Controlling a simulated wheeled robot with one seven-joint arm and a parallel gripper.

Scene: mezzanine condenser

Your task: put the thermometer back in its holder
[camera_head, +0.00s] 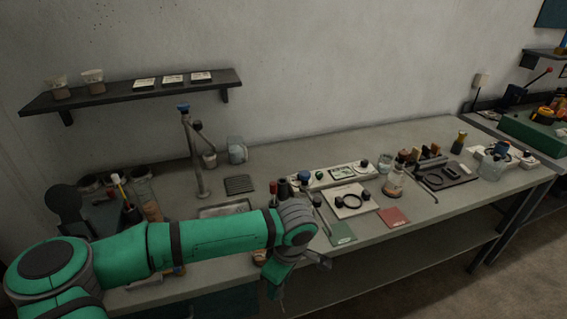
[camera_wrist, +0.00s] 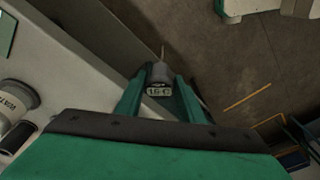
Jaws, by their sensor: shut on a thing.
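My gripper (camera_wrist: 160,95) is shut on the thermometer (camera_wrist: 159,88), a small dark grey body with a pale digital display and a thin probe pointing up in the wrist view. I cannot read the display surely. In the head view, my gripper (camera_head: 276,275) hangs at the front edge of the bench, and the thermometer is mostly hidden or too small to make out. In the wrist view, the brown floor lies behind it. I cannot tell which item on the bench is the thermometer's holder.
The grey bench (camera_head: 440,213) is crowded. A wall shelf (camera_head: 115,97) hangs above.

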